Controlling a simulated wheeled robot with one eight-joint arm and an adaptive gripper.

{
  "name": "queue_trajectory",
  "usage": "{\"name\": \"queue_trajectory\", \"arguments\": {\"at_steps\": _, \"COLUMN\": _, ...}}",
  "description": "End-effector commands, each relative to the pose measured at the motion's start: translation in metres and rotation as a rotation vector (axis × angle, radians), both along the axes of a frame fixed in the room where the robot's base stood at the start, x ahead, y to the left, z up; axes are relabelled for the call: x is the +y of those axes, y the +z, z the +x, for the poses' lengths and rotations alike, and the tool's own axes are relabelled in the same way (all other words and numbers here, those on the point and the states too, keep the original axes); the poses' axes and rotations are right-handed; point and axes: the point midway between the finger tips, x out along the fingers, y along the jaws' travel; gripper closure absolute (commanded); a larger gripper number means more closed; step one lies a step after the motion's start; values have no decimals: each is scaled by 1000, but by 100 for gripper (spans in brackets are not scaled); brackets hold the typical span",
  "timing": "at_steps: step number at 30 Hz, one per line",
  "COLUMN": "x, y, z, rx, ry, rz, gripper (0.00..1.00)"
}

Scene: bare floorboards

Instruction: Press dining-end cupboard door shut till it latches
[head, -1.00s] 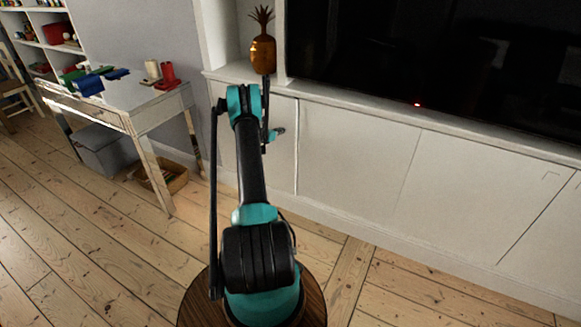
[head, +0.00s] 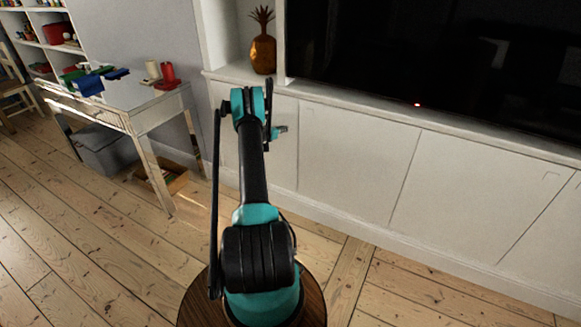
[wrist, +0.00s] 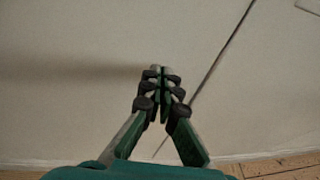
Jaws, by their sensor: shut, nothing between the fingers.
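White cupboard doors run under the television. The leftmost door (head: 283,168), at the end near the small table, is partly hidden behind my arm. I cannot tell for sure that it is the dining-end one. My gripper (head: 283,129) is in front of this door, just left of its right-hand seam. In the wrist view my gripper (wrist: 161,75) is shut and empty, its fingertips pointing at a pale door face (wrist: 85,75). A dark gap runs diagonally just right of the fingers. Whether the fingertips touch the door is unclear, and no latch shows.
A white table (head: 135,108) with small items stands left, with a grey bin (head: 103,150) under it. A gold pineapple ornament (head: 263,50) sits on the ledge above the left door. The television (head: 430,60) is above the doors.

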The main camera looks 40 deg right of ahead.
Motion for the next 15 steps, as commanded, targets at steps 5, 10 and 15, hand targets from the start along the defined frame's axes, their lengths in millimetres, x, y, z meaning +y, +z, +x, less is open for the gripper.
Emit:
{"name": "queue_trajectory", "arguments": {"at_steps": 5, "x": -1, "y": 0, "z": -1, "rx": 1, "ry": -2, "rz": 0, "gripper": 100}}
{"name": "queue_trajectory", "arguments": {"at_steps": 10, "x": 15, "y": 0, "z": -4, "rx": 0, "ry": 0, "rz": 0, "gripper": 100}}
{"name": "queue_trajectory", "arguments": {"at_steps": 15, "x": 37, "y": 0, "z": -9, "rx": 0, "ry": 0, "rz": 0, "gripper": 100}}
